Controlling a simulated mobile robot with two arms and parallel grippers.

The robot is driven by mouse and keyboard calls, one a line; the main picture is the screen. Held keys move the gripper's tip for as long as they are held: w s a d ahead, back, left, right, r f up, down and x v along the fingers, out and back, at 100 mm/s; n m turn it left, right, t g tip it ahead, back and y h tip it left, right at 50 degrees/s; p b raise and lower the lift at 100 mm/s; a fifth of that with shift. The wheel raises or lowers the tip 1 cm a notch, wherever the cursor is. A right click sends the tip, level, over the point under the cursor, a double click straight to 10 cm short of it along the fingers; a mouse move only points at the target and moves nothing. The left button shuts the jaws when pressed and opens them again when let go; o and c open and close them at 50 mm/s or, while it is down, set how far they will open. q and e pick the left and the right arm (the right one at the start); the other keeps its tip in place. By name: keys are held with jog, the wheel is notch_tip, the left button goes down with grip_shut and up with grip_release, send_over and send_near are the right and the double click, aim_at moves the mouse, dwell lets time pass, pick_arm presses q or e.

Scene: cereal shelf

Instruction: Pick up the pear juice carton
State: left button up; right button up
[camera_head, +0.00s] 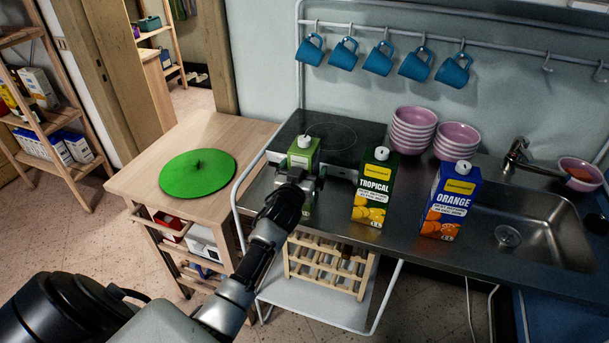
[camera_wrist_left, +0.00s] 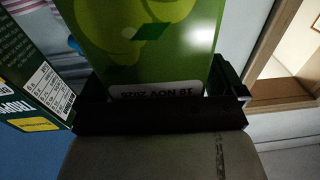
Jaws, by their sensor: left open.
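The light green carton (camera_head: 304,153), which I take as the pear juice, stands upright on the metal counter, left of the other cartons. Its lower front is hidden behind my left gripper (camera_head: 302,178). In the left wrist view the green carton (camera_wrist_left: 140,35) fills the middle, with rounded green fruit shapes and a printed date. It stands between the two fingers of my left gripper (camera_wrist_left: 160,92), which is open around it. Whether either finger touches the carton is unclear. My right gripper is not in view.
A tropical carton (camera_head: 374,188) stands close to the right, also in the wrist view (camera_wrist_left: 32,85). An orange carton (camera_head: 451,203) is further right, before the sink (camera_head: 540,235). Pink bowls (camera_head: 412,130) stand behind. Blue mugs (camera_head: 378,60) hang above. A wooden table (camera_head: 140,180) is left.

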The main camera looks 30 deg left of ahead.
pick_arm(q)
jog(key=c, duration=1.2)
jog(key=shift+r, duration=0.15)
jog(key=shift+c, duration=0.5)
jog(key=shift+r, duration=0.1)
